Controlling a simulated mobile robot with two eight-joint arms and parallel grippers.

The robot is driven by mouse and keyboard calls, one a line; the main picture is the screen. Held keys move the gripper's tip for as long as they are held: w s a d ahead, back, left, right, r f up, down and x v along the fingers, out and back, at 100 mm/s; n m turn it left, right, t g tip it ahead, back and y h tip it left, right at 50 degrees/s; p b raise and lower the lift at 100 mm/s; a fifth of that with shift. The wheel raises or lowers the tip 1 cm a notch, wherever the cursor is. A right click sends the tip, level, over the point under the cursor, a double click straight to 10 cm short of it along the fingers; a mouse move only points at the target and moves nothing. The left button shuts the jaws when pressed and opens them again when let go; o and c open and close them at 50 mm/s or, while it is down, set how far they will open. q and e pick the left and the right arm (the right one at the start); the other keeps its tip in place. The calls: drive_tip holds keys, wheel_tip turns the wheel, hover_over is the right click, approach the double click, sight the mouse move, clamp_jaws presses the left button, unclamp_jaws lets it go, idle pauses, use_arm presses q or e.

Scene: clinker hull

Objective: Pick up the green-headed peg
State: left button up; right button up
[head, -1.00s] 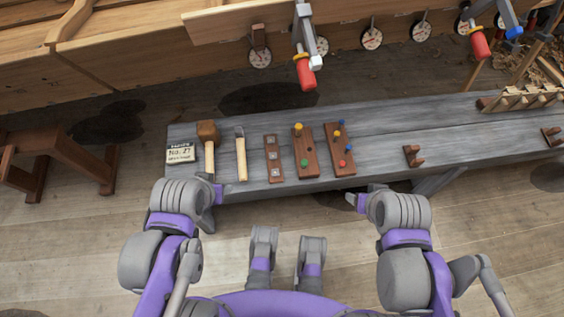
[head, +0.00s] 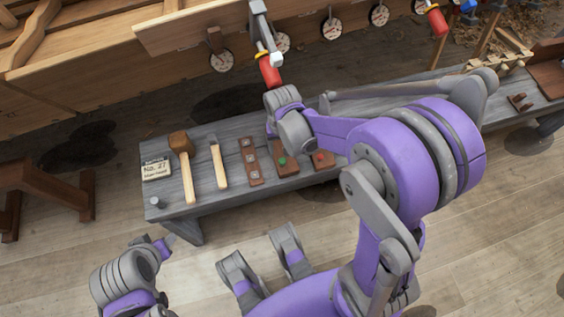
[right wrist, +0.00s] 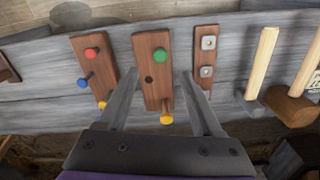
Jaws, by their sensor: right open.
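The green-headed peg (head: 282,160) stands in a brown wooden block (head: 288,170) on the grey bench. In the right wrist view the green head (right wrist: 160,54) is at the block's upper end, just beyond my fingertips. My right gripper (right wrist: 160,76) is open and empty, its fingers on either side of this block in that picture. A yellow-headed peg (right wrist: 167,117) at the block's other end shows between the fingers. In the head view my right wrist hides part of the block. My left gripper (head: 163,241) is low at the left, off the bench; its jaws are unclear.
A second block (right wrist: 97,65) has red, blue and yellow pegs. A red-handled clamp (head: 270,70) hangs over the bench.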

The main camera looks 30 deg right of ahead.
sight(282, 160)
wheel_tip(282, 160, down, 10)
drive_tip(key=b, duration=0.3)
drive_tip(key=shift+s+r, duration=0.1)
drive_tip(key=shift+r, duration=0.1)
drive_tip(key=shift+c, duration=0.2)
drive_tip(key=shift+r, duration=0.1)
clamp_jaws()
